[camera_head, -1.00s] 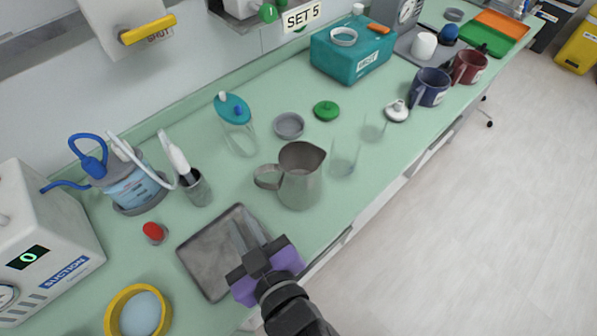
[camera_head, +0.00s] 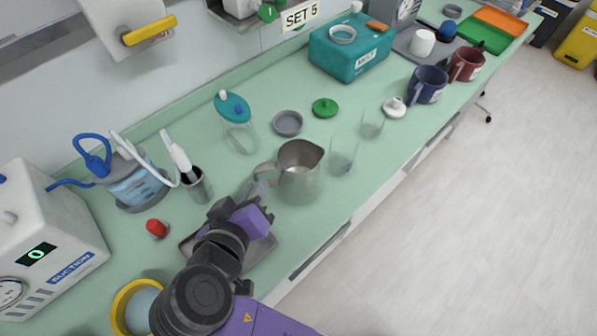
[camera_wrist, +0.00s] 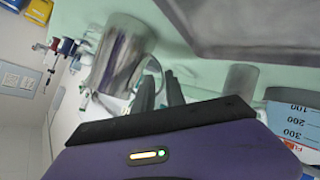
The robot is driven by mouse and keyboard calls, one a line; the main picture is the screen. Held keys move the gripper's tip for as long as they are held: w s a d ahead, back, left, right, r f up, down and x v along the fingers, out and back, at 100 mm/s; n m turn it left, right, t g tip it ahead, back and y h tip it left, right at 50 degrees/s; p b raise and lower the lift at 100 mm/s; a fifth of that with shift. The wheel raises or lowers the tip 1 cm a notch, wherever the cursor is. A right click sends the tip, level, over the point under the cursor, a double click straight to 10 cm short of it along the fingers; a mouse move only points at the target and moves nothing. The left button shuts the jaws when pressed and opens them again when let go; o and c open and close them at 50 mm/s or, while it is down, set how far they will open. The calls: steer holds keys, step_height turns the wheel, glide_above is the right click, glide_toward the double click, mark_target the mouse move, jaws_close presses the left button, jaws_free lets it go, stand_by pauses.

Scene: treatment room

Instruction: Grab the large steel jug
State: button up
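The large steel jug (camera_head: 300,175) stands upright on the green counter, its spout to the right and its handle to the left. My gripper (camera_head: 257,190) is low at the jug's left side, with its fingertips close to the handle. In the wrist view the jug (camera_wrist: 120,52) is just beyond my gripper (camera_wrist: 158,88). The fingers are apart, and the curved handle shows at their tips. I cannot tell whether the handle lies fully between them or touches them.
A steel tray (camera_head: 262,250) lies under my arm. A dark cup with brushes (camera_head: 197,187) and a suction canister (camera_head: 137,186) stand to the left. Clear glasses (camera_head: 342,157) stand right of the jug, and a grey dish (camera_head: 288,123) lies behind it. The counter's front edge is near.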

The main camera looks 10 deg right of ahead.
steer(key=x, duration=0.5)
steer(key=shift+f+p, duration=0.15)
steer(key=shift+p, duration=0.15)
steer(key=shift+s, duration=0.1)
steer(key=shift+c, duration=0.5)
jaws_close()
steer(key=shift+a, duration=0.1)
stand_by(0.4)
